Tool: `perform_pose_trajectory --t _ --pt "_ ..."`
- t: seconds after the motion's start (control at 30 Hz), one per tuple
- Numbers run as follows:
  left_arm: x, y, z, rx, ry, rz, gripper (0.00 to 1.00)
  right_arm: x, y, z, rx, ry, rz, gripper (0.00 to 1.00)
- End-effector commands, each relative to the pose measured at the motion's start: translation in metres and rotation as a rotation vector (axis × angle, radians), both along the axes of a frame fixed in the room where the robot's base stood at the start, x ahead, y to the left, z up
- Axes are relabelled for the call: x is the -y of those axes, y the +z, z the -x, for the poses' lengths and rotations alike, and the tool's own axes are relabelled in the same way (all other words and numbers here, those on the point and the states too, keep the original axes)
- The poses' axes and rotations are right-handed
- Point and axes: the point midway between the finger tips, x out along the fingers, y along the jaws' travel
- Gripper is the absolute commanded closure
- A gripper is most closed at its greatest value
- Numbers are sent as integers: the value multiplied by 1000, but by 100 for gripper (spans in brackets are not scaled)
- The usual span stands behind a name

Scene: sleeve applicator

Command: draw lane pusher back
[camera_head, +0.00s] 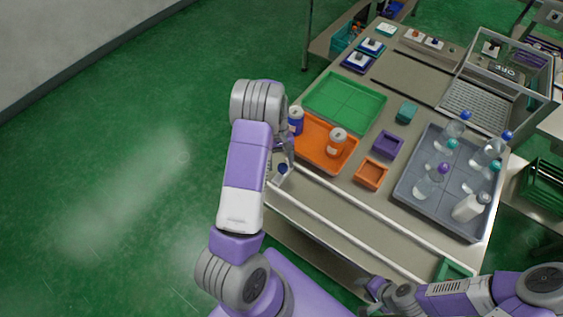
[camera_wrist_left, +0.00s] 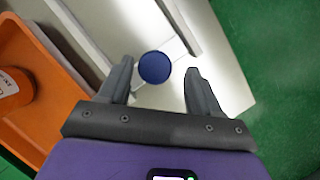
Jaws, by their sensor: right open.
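The lane pusher's round blue knob (camera_wrist_left: 154,67) shows between the two fingertips of my left gripper (camera_wrist_left: 158,72) in the left wrist view, with a gap on the right side. The left fingers are open; whether the knob lies level with the tips or below them I cannot tell. In the head view the knob (camera_head: 283,168) is at the left end of a lane between two white rails (camera_head: 355,207), just below my left gripper (camera_head: 285,150), which is partly hidden by its arm. My right gripper (camera_head: 371,291) is open and empty near the table's front edge.
An orange tray (camera_head: 313,153) with bottles lies beside the left gripper, with a green tray (camera_head: 345,99) behind. Small purple (camera_head: 388,144) and orange (camera_head: 370,174) bins and a grey tray (camera_head: 408,188) of bottles stand to the right. The lane's middle looks clear.

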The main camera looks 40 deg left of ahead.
Motion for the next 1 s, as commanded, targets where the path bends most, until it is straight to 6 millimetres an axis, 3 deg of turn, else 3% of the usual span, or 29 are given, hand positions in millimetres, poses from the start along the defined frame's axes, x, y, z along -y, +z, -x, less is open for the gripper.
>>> perform_pose_trajectory --t 0.27,0.7,1.0 --pt "1 5 -2 1 -1 3 36 0 1 0 0 0 0 57" --pt "-19 64 -17 1 -1 1 36 0 6 0 0 0 0 57" --pt "-21 70 -19 -1 -1 2 36 0 6 0 0 0 0 57"
